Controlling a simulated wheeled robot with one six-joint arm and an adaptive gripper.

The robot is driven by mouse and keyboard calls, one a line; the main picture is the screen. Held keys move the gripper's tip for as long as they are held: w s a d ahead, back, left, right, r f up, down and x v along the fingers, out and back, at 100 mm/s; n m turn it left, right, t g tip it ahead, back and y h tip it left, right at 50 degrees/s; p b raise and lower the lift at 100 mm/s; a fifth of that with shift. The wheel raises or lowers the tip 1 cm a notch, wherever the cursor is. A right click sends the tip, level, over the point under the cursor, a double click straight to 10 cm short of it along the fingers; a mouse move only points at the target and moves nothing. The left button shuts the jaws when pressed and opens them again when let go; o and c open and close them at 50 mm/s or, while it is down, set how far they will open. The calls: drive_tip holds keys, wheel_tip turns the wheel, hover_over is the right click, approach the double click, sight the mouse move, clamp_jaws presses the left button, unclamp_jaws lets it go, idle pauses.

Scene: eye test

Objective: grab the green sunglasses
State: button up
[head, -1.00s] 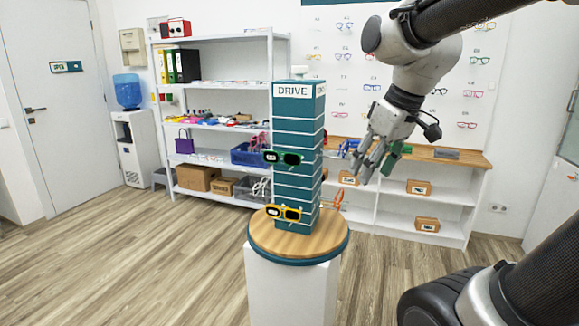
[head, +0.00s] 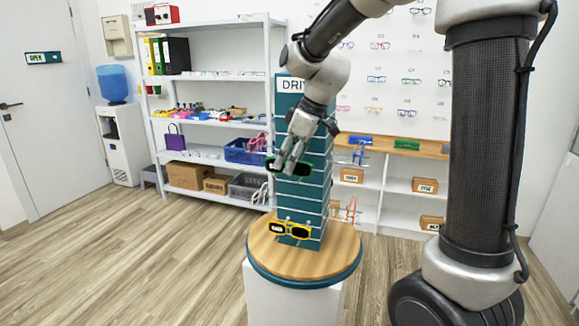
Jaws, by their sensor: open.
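The green sunglasses (head: 304,169), with dark lenses, hang on the front of the teal display tower (head: 314,200) at mid height. My gripper (head: 285,167) points down in front of them, its fingers open. The fingers overlap the middle and left part of the frame in the head view and hide some of it. I cannot tell whether they touch the frame or whether it lies between them. My wrist covers part of the upper tower.
Yellow sunglasses (head: 290,230) sit lower on the same tower. The tower stands on a round wooden top (head: 275,262) over a white pedestal (head: 285,300). White shelves (head: 215,75) stand behind left, and a low counter (head: 425,152) behind right. Open floor lies left.

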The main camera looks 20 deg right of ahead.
drive_tip(key=shift+f, duration=0.2)
drive_tip(key=c, duration=0.9)
